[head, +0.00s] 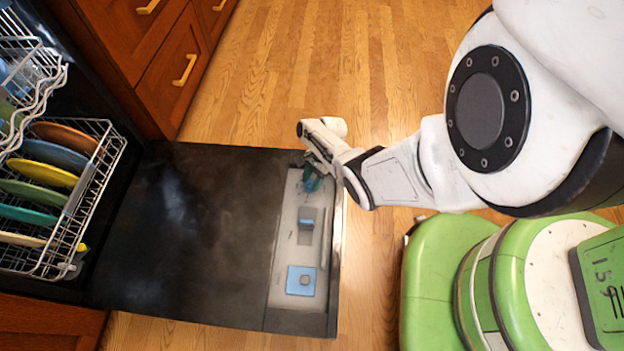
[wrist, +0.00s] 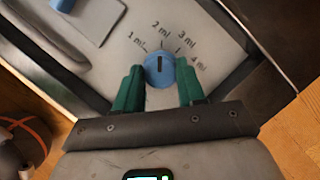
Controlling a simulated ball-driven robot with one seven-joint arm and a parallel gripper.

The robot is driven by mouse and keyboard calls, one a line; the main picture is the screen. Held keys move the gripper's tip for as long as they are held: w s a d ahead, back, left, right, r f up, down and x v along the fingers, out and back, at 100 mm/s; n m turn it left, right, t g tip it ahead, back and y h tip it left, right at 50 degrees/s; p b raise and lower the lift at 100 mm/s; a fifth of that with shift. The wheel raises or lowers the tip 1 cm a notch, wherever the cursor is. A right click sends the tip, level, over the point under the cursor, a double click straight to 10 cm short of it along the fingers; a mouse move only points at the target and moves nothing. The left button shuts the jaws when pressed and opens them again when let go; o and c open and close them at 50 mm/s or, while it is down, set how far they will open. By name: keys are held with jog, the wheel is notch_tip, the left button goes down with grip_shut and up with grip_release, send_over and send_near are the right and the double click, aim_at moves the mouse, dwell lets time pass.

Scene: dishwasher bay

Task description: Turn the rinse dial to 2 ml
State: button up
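The rinse dial (wrist: 160,70) is a round blue knob with a dark pointer line, on a pale panel (wrist: 107,80) printed 1 ml to 4 ml. In the wrist view its pointer aims about at the 2 ml mark (wrist: 161,28). My gripper (wrist: 160,76) has one green finger on each side of the dial, and both appear to touch it. In the head view my gripper (head: 315,178) is at the upper end of the panel on the open dishwasher door (head: 200,235). There it mostly hides the dial.
A blue latch piece (head: 307,222) and a blue square cover (head: 301,280) sit lower on the panel. A rack (head: 98,190) with several coloured plates is at the left. Wooden cabinets (head: 150,50) stand behind; the floor beyond the door is clear.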

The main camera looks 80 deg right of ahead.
jog(key=o, duration=0.5)
jog(key=shift+c, duration=0.2)
jog(key=p+v, duration=0.6)
jog(key=v, duration=0.4)
jog(key=shift+d+r, duration=0.15)
jog(key=shift+r, duration=0.15)
jog(key=shift+s, duration=0.1)
